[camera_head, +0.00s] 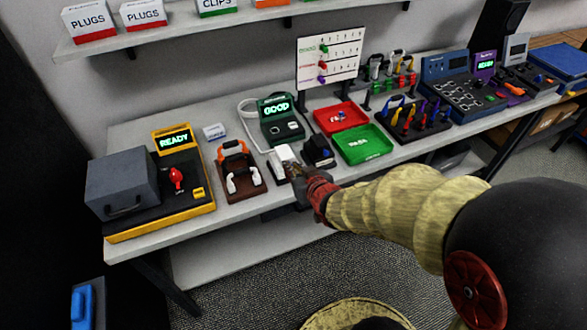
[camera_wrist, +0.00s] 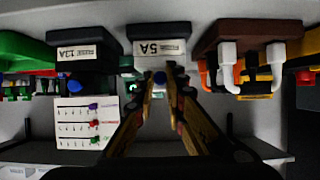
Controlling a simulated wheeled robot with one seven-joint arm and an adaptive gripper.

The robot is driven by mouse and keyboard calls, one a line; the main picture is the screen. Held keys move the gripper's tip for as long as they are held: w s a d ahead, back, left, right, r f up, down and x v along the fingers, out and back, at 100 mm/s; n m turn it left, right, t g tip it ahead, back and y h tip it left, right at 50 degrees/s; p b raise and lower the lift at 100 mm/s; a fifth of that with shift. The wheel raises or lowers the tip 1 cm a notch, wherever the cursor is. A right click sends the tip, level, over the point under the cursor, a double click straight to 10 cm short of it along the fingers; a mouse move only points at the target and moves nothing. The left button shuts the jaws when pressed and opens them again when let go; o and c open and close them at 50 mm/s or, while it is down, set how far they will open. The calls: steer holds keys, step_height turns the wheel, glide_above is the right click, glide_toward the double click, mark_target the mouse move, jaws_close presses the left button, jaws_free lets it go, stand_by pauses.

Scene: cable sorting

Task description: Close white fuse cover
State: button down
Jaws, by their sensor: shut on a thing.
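The white fuse box (camera_wrist: 160,32) stands at the front middle of the table, and its label reads 5A in the wrist view. Its white cover (camera_head: 284,152) shows raised and tilted in the head view, just behind my fingers. My gripper (camera_head: 297,169) is at the front of this box. In the wrist view my gripper (camera_wrist: 161,72) has its fingertips close together right at the box, shut on the white fuse cover. A small blue part shows between the tips. The exact contact is partly hidden by the fingers.
The black 13A fuse box (camera_head: 319,150) stands close on the right. A brown stand with white-handled parts (camera_head: 240,171) is close on the left. Behind is the green tester reading GOOD (camera_head: 279,117). Red (camera_head: 325,121) and green (camera_head: 362,144) trays lie to the right.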

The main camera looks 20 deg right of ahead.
steer(key=c, duration=2.2)
jaws_free()
steer(key=shift+s+f+g, duration=0.15)
steer(key=shift+s+f, duration=0.15)
steer(key=shift+f, duration=0.3)
steer(key=shift+s+f+g, duration=0.15)
steer(key=shift+s+f, duration=0.1)
steer(key=shift+f, duration=0.35)
steer(key=shift+o, duration=0.4)
steer(key=shift+w, duration=0.3)
steer(key=o, duration=0.3)
steer(key=shift+r, duration=0.35)
steer(key=shift+r, duration=0.1)
steer(key=shift+v, duration=5.9)
steer(key=shift+s, duration=0.15)
